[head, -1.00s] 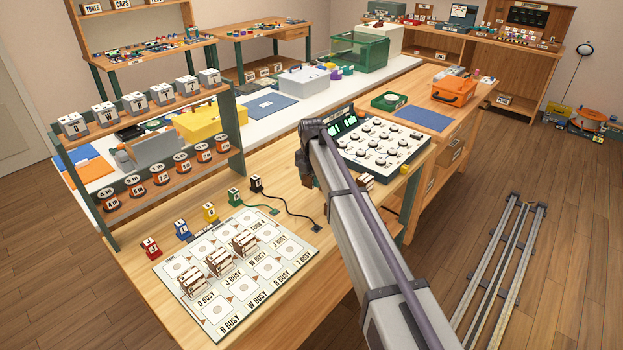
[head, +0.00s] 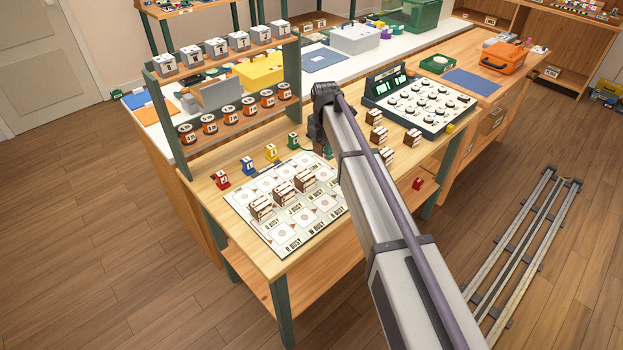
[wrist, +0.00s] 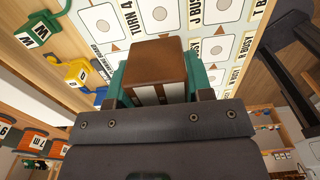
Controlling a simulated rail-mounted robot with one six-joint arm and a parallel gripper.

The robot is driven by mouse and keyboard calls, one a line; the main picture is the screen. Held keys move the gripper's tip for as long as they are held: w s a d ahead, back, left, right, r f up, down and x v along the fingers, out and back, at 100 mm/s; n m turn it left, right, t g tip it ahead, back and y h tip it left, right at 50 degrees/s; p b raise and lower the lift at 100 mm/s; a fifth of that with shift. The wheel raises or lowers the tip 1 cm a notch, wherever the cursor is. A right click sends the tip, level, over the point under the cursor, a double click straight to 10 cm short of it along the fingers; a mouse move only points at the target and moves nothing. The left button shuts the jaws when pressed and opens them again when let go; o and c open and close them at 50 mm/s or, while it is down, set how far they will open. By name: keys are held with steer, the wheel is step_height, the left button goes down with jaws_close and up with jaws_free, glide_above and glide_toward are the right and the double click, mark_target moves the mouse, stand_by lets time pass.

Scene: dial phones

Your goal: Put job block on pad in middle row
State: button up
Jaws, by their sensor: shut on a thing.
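The block (wrist: 160,65) in my gripper (wrist: 160,88) has a brown top and brown and cream stripes. The green fingertips are shut on its sides in the wrist view. Behind it lies the white board (wrist: 120,20) with printed pads and "TURN" and "BUSY" labels; I cannot tell the exact gap below the block. In the head view, three similar blocks (head: 283,195) stand in a diagonal middle row on the board (head: 285,240). My arm hides the board's right end and the held block there.
Several loose striped blocks (head: 379,135) stand right of my arm, before the dial console (head: 418,103). Coloured plugs (head: 246,166) line the board's back edge. A rack of reels and labelled cubes (head: 225,105) stands behind.

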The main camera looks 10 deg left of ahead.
steer(key=b, duration=0.7)
glide_above(324, 174)
step_height(324, 174, down, 7)
steer(key=shift+r, duration=0.1)
steer(key=shift+r+p, duration=0.1)
steer(key=shift+p, duration=0.3)
step_height(324, 174, down, 4)
steer(key=b, duration=0.4)
steer(key=shift+r, duration=0.3)
steer(key=shift+c, duration=0.4)
steer(key=shift+f, duration=0.25)
steer(key=o, duration=1)
steer(key=shift+r, duration=0.1)
step_height(324, 174, up, 13)
steer(key=p, duration=1.2)
steer(key=shift+p, duration=0.4)
steer(key=shift+f, duration=0.35)
